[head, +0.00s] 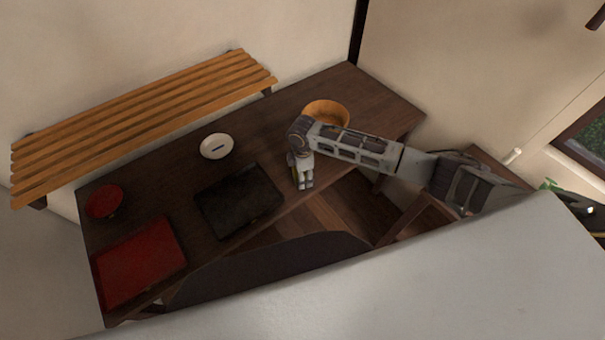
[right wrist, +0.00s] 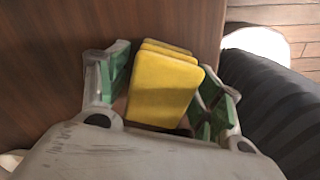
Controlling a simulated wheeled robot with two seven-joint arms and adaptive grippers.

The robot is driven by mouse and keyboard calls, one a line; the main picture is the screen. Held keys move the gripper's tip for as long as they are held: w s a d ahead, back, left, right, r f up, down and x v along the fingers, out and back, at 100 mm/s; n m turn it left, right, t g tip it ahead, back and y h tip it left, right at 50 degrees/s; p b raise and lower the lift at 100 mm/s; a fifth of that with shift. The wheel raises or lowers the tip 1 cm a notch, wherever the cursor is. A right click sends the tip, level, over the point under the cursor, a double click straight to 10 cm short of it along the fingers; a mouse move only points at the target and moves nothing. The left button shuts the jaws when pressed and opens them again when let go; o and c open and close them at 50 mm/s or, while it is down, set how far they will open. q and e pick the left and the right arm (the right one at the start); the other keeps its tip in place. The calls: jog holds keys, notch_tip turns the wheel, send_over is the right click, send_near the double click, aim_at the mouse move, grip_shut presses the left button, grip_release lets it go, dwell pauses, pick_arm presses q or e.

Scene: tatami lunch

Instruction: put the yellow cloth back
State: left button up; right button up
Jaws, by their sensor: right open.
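The yellow cloth (right wrist: 163,88) shows in the right wrist view as a thick folded block with several layers, in front of a dark wooden surface. My right gripper (head: 302,182) is at the front edge of the dark table (head: 365,92) in the head view, pointing down. In the right wrist view its green-padded fingers are open, one on each side of the cloth. A gap shows at the left finger; I cannot tell whether the right finger touches it. In the head view the cloth is mostly or wholly hidden by the gripper. My left gripper is out of view.
A wooden bowl (head: 340,109) stands behind my right arm. A black tray (head: 225,218), white dish (head: 216,146), red bowl (head: 104,201) and red tray (head: 140,262) lie to the left. A slatted bench (head: 150,115) runs behind the table. The table's far right end is clear.

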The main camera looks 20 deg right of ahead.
notch_tip(320, 180, up, 12)
jog(key=shift+r, duration=0.15)
dwell(0.8)
jog(key=shift+a, duration=0.1)
dwell(0.7)
